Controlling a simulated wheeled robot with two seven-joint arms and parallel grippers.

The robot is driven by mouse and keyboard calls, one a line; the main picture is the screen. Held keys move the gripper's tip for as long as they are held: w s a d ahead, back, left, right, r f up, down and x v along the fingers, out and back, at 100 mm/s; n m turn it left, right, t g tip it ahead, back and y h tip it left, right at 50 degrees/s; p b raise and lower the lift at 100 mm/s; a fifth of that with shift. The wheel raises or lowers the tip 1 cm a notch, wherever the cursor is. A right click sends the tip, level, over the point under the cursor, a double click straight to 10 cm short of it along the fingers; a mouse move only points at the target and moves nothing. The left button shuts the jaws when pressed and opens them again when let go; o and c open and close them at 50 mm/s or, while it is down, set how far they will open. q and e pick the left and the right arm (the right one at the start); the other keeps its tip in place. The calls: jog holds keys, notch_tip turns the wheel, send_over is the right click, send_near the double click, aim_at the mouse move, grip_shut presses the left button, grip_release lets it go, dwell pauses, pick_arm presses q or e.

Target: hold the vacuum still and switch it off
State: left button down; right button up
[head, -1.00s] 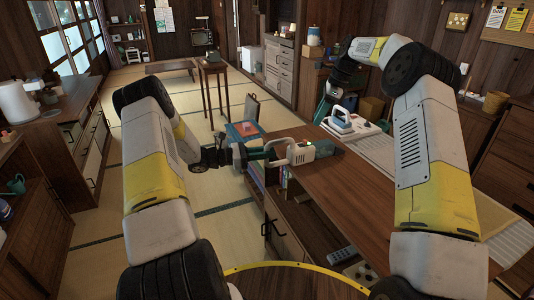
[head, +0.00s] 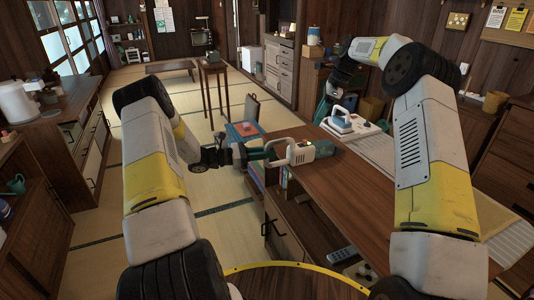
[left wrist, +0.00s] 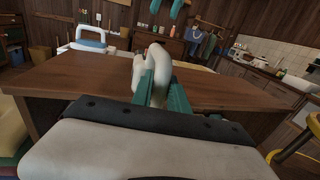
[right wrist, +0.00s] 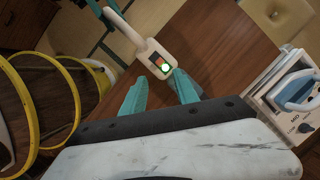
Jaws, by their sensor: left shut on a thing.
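In the right wrist view, the vacuum's switch panel (right wrist: 159,62) has an orange button and a lit green light. My right gripper (right wrist: 160,82) is open, its fingertips apart just below that panel in the picture. The head view partly hides the right fingers.
A remote (head: 341,254) lies below the tabletop. The table's middle is clear.

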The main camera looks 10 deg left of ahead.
jog(key=shift+o, duration=0.2)
jog(key=n+h, duration=0.4)
jog(key=n, duration=0.3)
send_near(305, 140)
notch_tip(305, 140, down, 8)
jog(key=shift+f, duration=0.25)
grip_shut()
dwell(1.4)
